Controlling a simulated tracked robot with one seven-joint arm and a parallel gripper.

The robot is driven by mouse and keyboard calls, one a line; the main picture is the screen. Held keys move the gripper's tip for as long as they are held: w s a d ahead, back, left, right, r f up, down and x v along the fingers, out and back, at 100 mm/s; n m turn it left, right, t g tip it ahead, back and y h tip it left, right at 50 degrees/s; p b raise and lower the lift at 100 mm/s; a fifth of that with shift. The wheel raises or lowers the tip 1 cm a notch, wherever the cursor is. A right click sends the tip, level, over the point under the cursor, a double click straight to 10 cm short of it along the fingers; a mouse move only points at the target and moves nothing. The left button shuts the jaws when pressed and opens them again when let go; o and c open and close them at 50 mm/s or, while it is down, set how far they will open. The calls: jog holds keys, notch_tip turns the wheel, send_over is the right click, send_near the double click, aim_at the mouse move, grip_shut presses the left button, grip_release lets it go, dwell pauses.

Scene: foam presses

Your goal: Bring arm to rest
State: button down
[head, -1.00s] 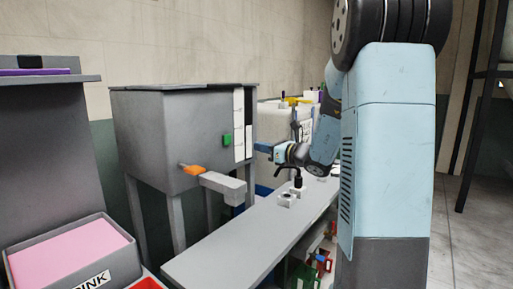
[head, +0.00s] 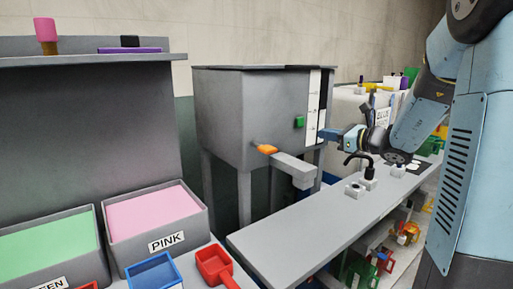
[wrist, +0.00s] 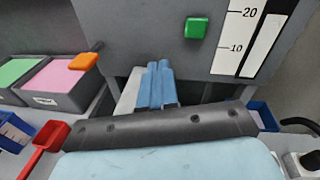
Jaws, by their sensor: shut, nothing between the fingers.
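My gripper (head: 328,134) has light blue fingers and is in front of the grey press, near its right front edge and below the scale in the picture. In the wrist view the two fingers (wrist: 160,84) lie side by side, closed together with nothing between them. My arm stretches in from the right of the head view, bent at the elbow. I cannot tell how far the fingertips are from the press.
The grey press (head: 245,115) has a green button (head: 299,122), an orange-tipped handle (head: 266,149) and a projecting spout. A long grey bench (head: 310,232) runs below. Bins with pink foam (head: 152,212) and green foam (head: 48,250), a red scoop (head: 214,266) and blue tray (head: 153,272) stand left.

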jog(key=s+a+f+n+g+h, duration=0.1)
jog(key=s+a+n+g, duration=0.35)
jog(key=s+n, duration=0.35)
jog(key=s+a+f+n+g+h, duration=0.1)
jog(key=s+a+n+g, duration=0.2)
jog(key=s+a+n, duration=0.5)
jog(key=s+d+n+h, duration=0.4)
jog(key=s+d+n, duration=0.1)
jog(key=s, duration=0.3)
jog(key=s+d+n+h, duration=0.5)
jog(key=s, duration=0.3)
jog(key=shift+f, duration=0.4)
jog(key=shift+w, duration=0.1)
